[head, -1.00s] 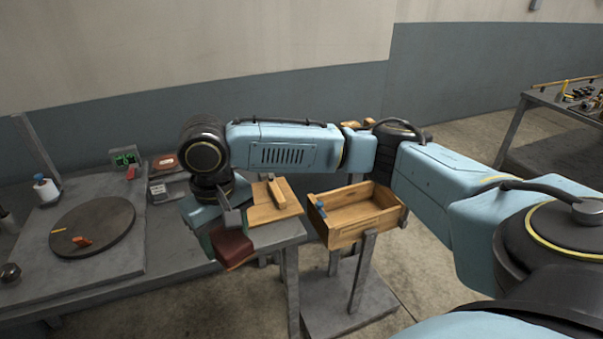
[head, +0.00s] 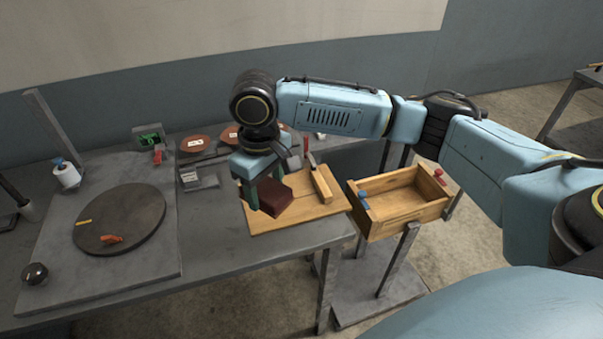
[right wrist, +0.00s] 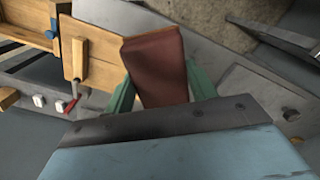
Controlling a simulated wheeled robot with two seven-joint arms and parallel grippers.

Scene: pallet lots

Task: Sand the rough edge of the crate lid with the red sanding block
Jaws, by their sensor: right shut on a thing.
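The red sanding block (head: 279,199) is dark red and held between the green fingers of my right gripper (head: 263,195). In the right wrist view the block (right wrist: 157,62) points away from the camera between the fingers (right wrist: 160,88). The crate lid (head: 312,213) is a flat wooden board with a raised batten, lying on the grey bench. In the head view the block overlaps the lid's left part; in the right wrist view it appears beside the lid (right wrist: 98,62). I cannot tell whether they touch. My left gripper is not in view.
An open wooden crate (head: 400,208) stands on a stand right of the bench. A red-handled tool (head: 309,150) is by the lid's far edge. The bench's front middle is clear.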

